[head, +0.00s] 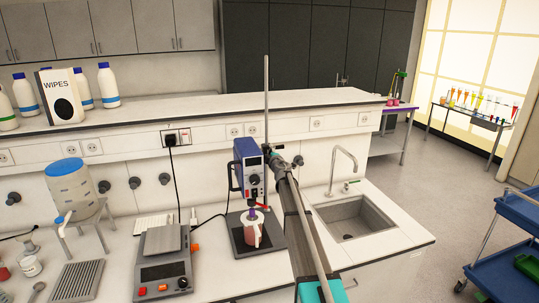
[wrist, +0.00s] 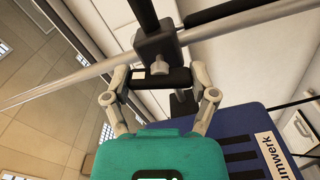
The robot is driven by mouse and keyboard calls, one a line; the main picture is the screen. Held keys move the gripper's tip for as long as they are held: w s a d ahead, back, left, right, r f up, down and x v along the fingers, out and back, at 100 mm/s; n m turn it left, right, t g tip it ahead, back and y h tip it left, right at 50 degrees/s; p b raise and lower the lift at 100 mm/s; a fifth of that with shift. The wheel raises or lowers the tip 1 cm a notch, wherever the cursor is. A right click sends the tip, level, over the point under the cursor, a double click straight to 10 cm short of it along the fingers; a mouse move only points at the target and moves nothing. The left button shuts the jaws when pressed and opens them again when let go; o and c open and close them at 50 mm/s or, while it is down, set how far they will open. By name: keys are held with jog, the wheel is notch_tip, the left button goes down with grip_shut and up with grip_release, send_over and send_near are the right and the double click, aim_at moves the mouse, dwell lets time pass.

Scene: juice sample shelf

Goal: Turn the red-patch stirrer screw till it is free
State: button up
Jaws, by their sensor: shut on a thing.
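The blue stirrer (head: 249,172) hangs on an upright metal rod (head: 266,95) above a beaker of pink liquid (head: 248,232). In the wrist view its blue housing (wrist: 255,150) is at the lower right. A dark clamp block (wrist: 157,46) sits on the rod there, with a small grey screw (wrist: 157,66) on its near side. No red patch shows; the fingertips hide part of the screw. In the head view my arm hides much of the clamp area behind the stirrer.
A hotplate-like device (head: 164,265) stands left of the stirrer. A sink (head: 357,216) with a tap (head: 341,165) is at the right. A raised shelf (head: 210,110) with bottles (head: 108,85) and a wipes box (head: 60,96) runs behind. A blue cart (head: 510,235) stands far right.

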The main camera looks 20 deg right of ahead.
jog(key=n, duration=0.3)
jog(key=shift+n, duration=0.4)
dwell(0.3)
jog(key=o, duration=1)
jog(key=shift+o, duration=0.2)
jog(key=shift+s, duration=0.1)
jog(key=s, duration=1.1)
jog(key=shift+s, duration=0.4)
